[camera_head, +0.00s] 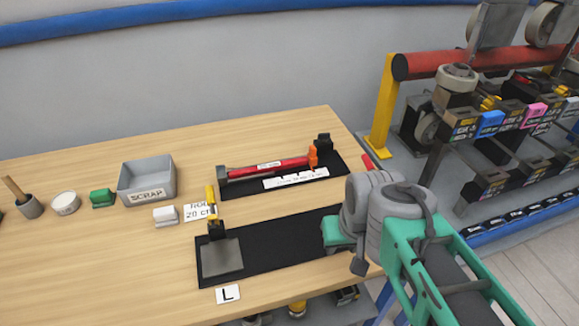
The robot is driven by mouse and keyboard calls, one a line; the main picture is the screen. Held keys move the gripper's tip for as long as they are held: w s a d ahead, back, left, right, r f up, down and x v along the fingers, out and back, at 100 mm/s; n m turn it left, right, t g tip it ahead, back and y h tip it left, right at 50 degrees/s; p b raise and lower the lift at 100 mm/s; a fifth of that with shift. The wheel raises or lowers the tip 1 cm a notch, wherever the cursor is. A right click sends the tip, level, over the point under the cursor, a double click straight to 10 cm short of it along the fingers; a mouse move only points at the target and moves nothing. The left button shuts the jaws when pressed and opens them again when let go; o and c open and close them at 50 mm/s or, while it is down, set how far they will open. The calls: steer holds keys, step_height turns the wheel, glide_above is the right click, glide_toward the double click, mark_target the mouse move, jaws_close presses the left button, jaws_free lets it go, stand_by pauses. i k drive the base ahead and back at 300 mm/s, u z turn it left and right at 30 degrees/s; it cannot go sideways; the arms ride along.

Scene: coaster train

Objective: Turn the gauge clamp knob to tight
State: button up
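A red gauge bar (268,167) lies on a black board (238,190) at the back of the wooden table. An orange clamp piece (313,157) sits at its right end, beside a black block (323,142). Which part is the clamp knob, and how it is turned, is too small to tell. A second black board (270,240) in front carries a grey plate and a yellow-handled upright part (211,198).
A grey SCRAP bin (147,181), a green block (102,198), a white block (165,215) and a white card (198,211) stand on the left. An L card (228,294) lies in front. A red-barred rack (490,60) with a yellow post stands at right.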

mark_target(323, 136)
steer(key=k, duration=1)
steer(key=z, duration=1.4)
steer(key=i, duration=1.05)
steer(key=u, duration=1.85)
steer(key=i, duration=0.5)
steer(key=z, duration=0.1)
